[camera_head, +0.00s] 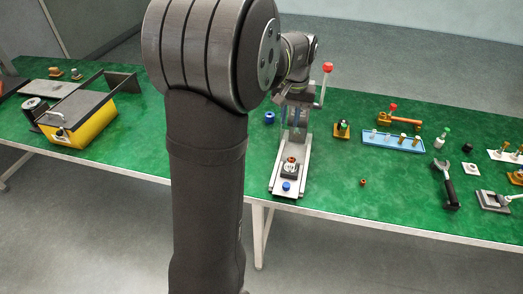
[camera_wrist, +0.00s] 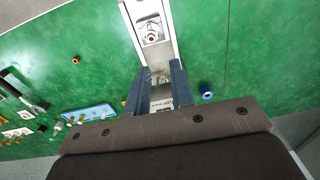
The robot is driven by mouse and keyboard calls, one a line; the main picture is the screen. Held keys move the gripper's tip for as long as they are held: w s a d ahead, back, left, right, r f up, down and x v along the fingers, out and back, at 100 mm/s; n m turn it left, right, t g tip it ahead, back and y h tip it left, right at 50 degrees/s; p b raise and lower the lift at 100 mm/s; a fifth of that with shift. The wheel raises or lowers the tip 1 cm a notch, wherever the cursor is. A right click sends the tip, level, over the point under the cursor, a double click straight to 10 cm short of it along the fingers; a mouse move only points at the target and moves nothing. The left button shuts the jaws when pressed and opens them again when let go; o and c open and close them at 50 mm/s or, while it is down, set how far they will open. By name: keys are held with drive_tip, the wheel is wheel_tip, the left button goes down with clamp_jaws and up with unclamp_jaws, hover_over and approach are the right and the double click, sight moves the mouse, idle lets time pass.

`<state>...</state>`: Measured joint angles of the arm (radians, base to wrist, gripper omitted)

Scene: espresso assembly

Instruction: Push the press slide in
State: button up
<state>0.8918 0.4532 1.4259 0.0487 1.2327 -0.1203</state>
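The press (camera_head: 297,112) stands on the green table, with a long pale metal rail running toward the front edge. The press slide (camera_head: 290,171) sits out on the front part of this rail, clear of the press column. It carries a small piece with a red-brown ring (camera_head: 291,160), and a blue knob (camera_head: 287,186) is at its front end. In the wrist view the slide (camera_wrist: 152,31) is at the top. My gripper (camera_wrist: 159,68) is open above the press, its two dark blue fingers apart and not touching the slide. In the head view, my arm hides most of the gripper.
A lever with a red knob (camera_head: 327,67) rises at the press's right. A blue ring (camera_head: 269,117) lies to its left and a small red-brown piece (camera_head: 363,182) to its right. A blue tray (camera_head: 392,140) stands farther right. A yellow machine (camera_head: 88,119) stands at left.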

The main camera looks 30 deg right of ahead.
drive_tip(key=w+a+f+t, duration=0.1)
drive_tip(key=w, duration=0.2)
drive_tip(key=w+a+f+t, duration=0.1)
drive_tip(key=w+a+t, duration=0.1)
drive_tip(key=w, duration=0.1)
drive_tip(key=w+a+f+m+t, duration=0.1)
drive_tip(key=w, duration=0.2)
drive_tip(key=shift+a+f+t, duration=0.1)
drive_tip(key=shift+a+t, duration=0.15)
drive_tip(key=shift+t, duration=0.05)
clamp_jaws()
drive_tip(key=m+g+h, duration=0.4)
drive_tip(key=m+h, duration=0.3)
drive_tip(key=m, duration=0.9)
approach(288, 180)
drive_tip(key=shift+x, duration=2.75)
